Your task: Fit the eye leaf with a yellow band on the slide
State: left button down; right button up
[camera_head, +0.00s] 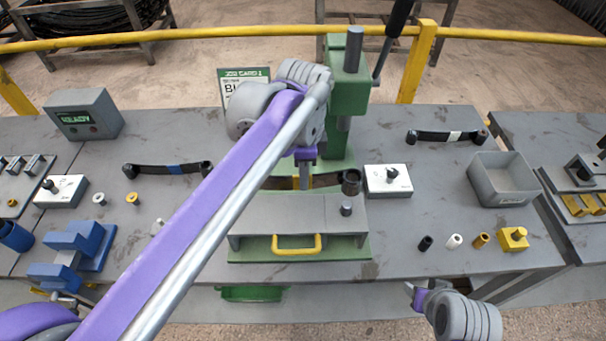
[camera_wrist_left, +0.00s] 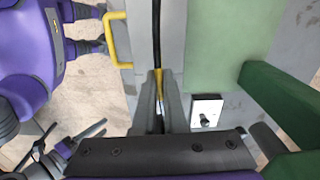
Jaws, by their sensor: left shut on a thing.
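The dark eye leaf with a yellow band (camera_head: 328,181) lies level above the slide (camera_head: 270,212) in the head view, its round eye at the right end. My left gripper (camera_head: 304,178) is shut on it from above at the yellow band. The wrist view shows the fingers (camera_wrist_left: 158,98) around the band, with the leaf (camera_wrist_left: 157,35) running away from them. The slide is a grey plate with a yellow handle (camera_head: 297,250) and an upright peg (camera_head: 346,209) at its right. The leaf's left end is hidden by my arm. My right gripper (camera_head: 417,295) is empty at the front edge.
A green press (camera_head: 346,90) stands behind the slide. A blue-banded leaf (camera_head: 168,169) lies left, a white-banded leaf (camera_head: 447,136) back right. A grey bin (camera_head: 502,180), a white block (camera_head: 388,180) and several small bushings are right. Blue fixtures (camera_head: 78,243) stand left.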

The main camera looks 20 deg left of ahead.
jog(key=shift+r, duration=0.1)
pick_arm(q)
jog(key=shift+f+b, duration=1.25)
jog(key=shift+f, duration=1.25)
pick_arm(e)
jog(key=f, duration=0.2)
jog(key=s+f, duration=0.1)
jog(key=shift+s+f, duration=0.15)
jog(key=shift+f, duration=0.2)
jog(key=shift+r, duration=0.25)
pick_arm(q)
jog(key=shift+f+b, duration=0.7)
jog(key=shift+f, duration=1.05)
pick_arm(e)
jog(key=shift+s+f+g, duration=0.25)
jog(key=shift+f+g, duration=0.05)
jog(key=shift+f, duration=0.8)
pick_arm(q)
jog(key=shift+c, duration=2.1)
grip_release()
